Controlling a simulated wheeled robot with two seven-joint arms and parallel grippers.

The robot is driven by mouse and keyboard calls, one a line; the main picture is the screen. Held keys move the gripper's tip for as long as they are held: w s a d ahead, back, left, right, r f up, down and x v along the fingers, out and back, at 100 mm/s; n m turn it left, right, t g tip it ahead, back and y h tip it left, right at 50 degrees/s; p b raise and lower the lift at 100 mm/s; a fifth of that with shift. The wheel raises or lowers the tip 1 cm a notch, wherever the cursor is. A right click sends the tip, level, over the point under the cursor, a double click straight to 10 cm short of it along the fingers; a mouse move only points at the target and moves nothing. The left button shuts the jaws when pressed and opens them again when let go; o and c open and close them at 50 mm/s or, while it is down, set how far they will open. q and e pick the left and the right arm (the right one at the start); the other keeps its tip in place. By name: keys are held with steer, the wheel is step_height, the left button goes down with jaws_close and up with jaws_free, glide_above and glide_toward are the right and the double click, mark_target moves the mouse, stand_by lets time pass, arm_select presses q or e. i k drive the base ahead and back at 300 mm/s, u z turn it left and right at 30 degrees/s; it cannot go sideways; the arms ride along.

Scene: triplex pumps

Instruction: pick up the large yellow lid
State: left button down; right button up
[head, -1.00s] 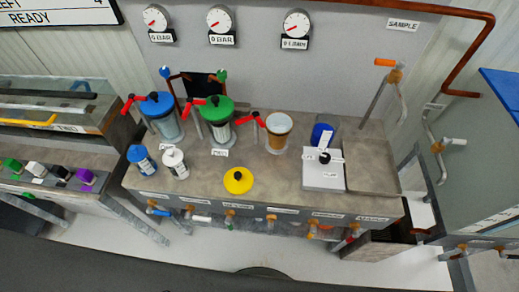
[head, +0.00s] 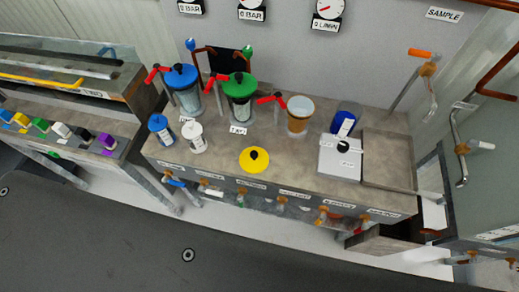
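The large yellow lid (head: 255,160) lies flat on the front part of the grey bench top (head: 222,155), with a black knob at its centre. It is fully visible and nothing touches it from above. An open container with brownish contents (head: 299,115) stands behind it to the right, without a lid. Neither of my grippers shows in the head view.
A blue-lidded pump (head: 184,88) and a green-lidded pump (head: 239,98) with red handles stand behind the lid. Small blue (head: 161,130) and white (head: 193,137) bottles stand to its left. A white box (head: 341,158) is at its right. Valves line the bench front.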

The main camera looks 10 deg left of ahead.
mark_target(254, 160)
steer(key=u, duration=0.8)
steer(key=k, duration=0.95)
steer(key=z, duration=1.45)
